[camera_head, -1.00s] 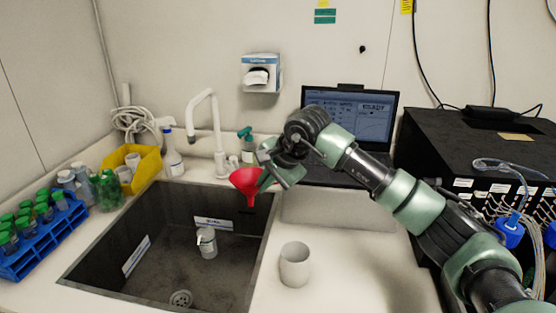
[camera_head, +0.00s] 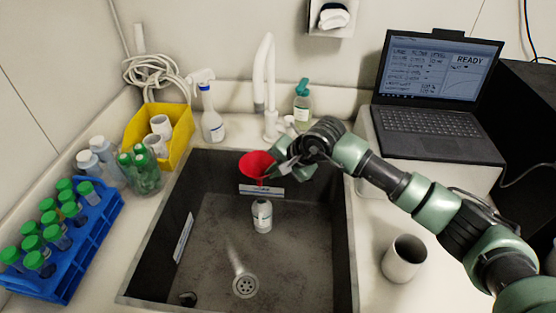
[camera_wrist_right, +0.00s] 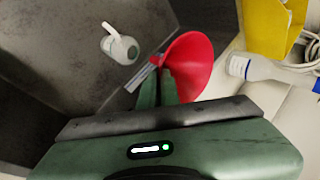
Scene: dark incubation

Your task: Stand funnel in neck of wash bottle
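The red funnel (camera_head: 256,165) is held mouth up over the back part of the sink. It also shows in the right wrist view (camera_wrist_right: 192,62), beside my fingers. My right gripper (camera_head: 280,172) is shut on the funnel at its right side; the fingers (camera_wrist_right: 157,90) partly hide its lower part in the wrist view. A white bottle with a label, seemingly the wash bottle (camera_head: 262,217), stands in the sink, apart from the funnel and nearer the camera. It also shows in the wrist view (camera_wrist_right: 117,46). My left gripper is out of view.
The sink (camera_head: 338,240) has dark walls around the bottle. A spray bottle (camera_head: 212,125), a green-capped bottle (camera_head: 302,106) and a tap (camera_head: 264,80) stand behind it. A yellow bin (camera_head: 182,138) and blue tube rack (camera_head: 95,232) are left; a mug (camera_head: 403,259) is right.

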